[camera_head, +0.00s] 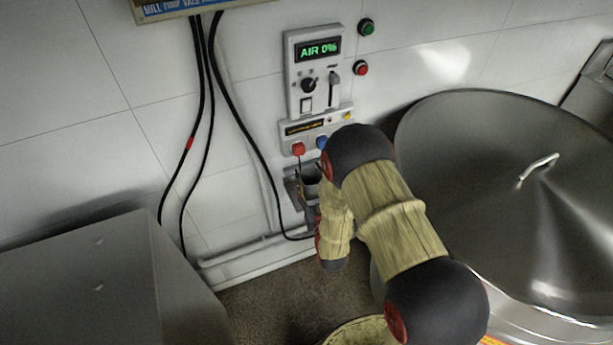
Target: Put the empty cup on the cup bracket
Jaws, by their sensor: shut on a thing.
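A dark metallic cup (311,180) with its open rim facing up is at the wall below the control panel. The cup bracket (292,190) is a small grey fixture on the wall behind and beside it. My gripper (312,207) is small in view, just below the rim and largely hidden by my arm, and it is shut on the cup. The cup is at the bracket and looks about upright. I cannot tell whether the cup rests on the bracket or is held just in front of it.
A wall panel (315,72) reads "AIR 0%", with red and blue buttons on the box (315,130) below. A large steel vessel with a conical lid (500,150) stands close at right. A steel cabinet (90,285) is at lower left. Black cables (238,125) hang along the wall.

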